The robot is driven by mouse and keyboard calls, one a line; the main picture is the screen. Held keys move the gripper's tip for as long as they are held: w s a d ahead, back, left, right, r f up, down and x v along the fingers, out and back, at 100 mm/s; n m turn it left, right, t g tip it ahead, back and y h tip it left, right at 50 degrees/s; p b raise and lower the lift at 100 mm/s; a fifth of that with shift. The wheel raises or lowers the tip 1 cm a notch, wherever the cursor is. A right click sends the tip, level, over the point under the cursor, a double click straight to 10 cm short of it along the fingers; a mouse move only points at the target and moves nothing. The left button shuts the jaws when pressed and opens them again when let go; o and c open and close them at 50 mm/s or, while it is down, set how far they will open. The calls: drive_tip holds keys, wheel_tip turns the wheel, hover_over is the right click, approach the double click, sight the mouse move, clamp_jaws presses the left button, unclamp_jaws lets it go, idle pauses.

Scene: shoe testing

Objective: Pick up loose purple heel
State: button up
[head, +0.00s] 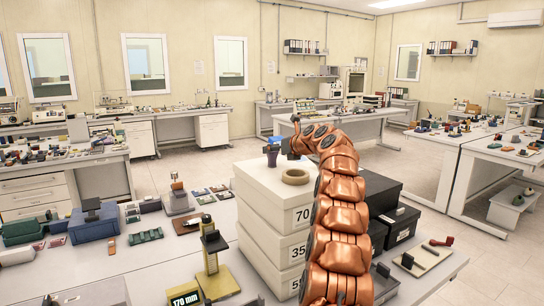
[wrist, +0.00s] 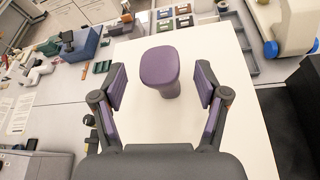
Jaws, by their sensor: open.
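The purple heel (wrist: 160,65) stands upright on a white surface in the wrist view, with its wide rounded top toward the camera and a narrower stem below. My gripper (wrist: 160,88) is open, with one finger on each side of the heel and a clear gap on both sides. It touches nothing that I can see.
Black boxes (head: 383,190) stand to the right of the stack. A yellow measuring stand (head: 214,265) and a blue case (head: 93,222) are on the table to the left.

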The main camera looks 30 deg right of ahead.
drive_tip(key=shift+w+f, duration=0.25)
drive_tip(key=shift+w, duration=0.3)
drive_tip(key=c, duration=1.4)
drive_tip(key=shift+o, duration=0.2)
drive_tip(key=shift+r, duration=0.4)
